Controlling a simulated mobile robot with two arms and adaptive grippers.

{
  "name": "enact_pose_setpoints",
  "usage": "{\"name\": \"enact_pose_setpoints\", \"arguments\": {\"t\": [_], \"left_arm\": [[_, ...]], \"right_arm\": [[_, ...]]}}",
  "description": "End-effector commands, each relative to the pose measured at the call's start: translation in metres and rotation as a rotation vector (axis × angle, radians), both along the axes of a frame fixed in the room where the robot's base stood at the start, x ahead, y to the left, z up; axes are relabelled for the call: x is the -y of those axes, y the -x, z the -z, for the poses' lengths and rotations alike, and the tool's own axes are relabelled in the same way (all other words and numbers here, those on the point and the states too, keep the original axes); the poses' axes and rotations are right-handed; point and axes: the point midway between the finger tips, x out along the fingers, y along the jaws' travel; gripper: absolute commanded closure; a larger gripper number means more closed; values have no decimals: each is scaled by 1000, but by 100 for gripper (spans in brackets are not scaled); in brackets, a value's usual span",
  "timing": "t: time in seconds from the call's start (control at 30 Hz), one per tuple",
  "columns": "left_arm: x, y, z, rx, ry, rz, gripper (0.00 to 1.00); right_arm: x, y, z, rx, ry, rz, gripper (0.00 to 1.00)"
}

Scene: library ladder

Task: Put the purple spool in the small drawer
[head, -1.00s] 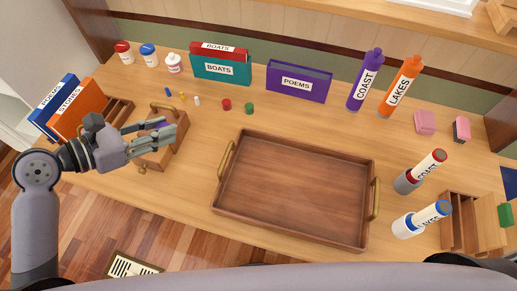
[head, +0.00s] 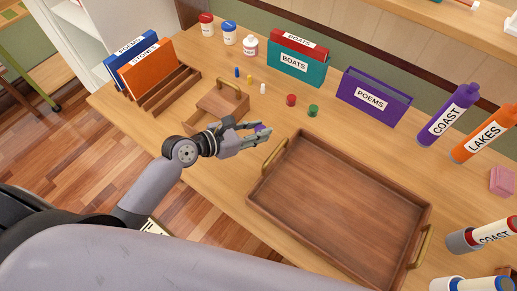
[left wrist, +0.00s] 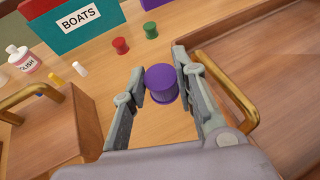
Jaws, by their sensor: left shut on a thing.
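The purple spool (left wrist: 161,84) sits between the two fingers of my left gripper (left wrist: 168,88) in the left wrist view. In the head view my left gripper (head: 262,135) is shut on it, with a bit of the purple spool (head: 259,128) showing. The gripper is above the table, between the small wooden box and the tray. The small wooden drawer box (head: 217,105) with a brass handle stands behind and left of the gripper; it also shows at the left of the left wrist view (left wrist: 42,132). My arm hides part of its front. My right gripper is not in view.
A wooden tray (head: 345,190) with brass handles lies right of my gripper. Red (head: 291,100) and green (head: 313,110) spools and small pegs stand behind. Book files (head: 145,65), jars (head: 229,32) and bottles (head: 449,115) line the back.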

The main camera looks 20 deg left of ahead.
Motion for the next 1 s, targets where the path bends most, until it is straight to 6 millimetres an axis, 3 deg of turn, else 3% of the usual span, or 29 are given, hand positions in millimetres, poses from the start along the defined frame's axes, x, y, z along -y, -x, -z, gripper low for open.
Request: {"name": "enact_pose_setpoints", "arguments": {"t": [0.03, 0.1, 0.43, 0.6, 1.0], "left_arm": [[0, 0, 17, -4, -1, -1, 88], [0, 0, 31, -3, -1, 1, 88], [0, 0, 59, -1, 1, 0, 88], [0, 0, 87, -2, -1, 1, 88], [0, 0, 94, 0, 0, -1, 88]], "right_arm": [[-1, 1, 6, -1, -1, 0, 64], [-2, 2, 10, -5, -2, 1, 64], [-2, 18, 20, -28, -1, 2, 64], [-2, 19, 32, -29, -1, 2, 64], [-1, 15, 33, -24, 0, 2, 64]]}}
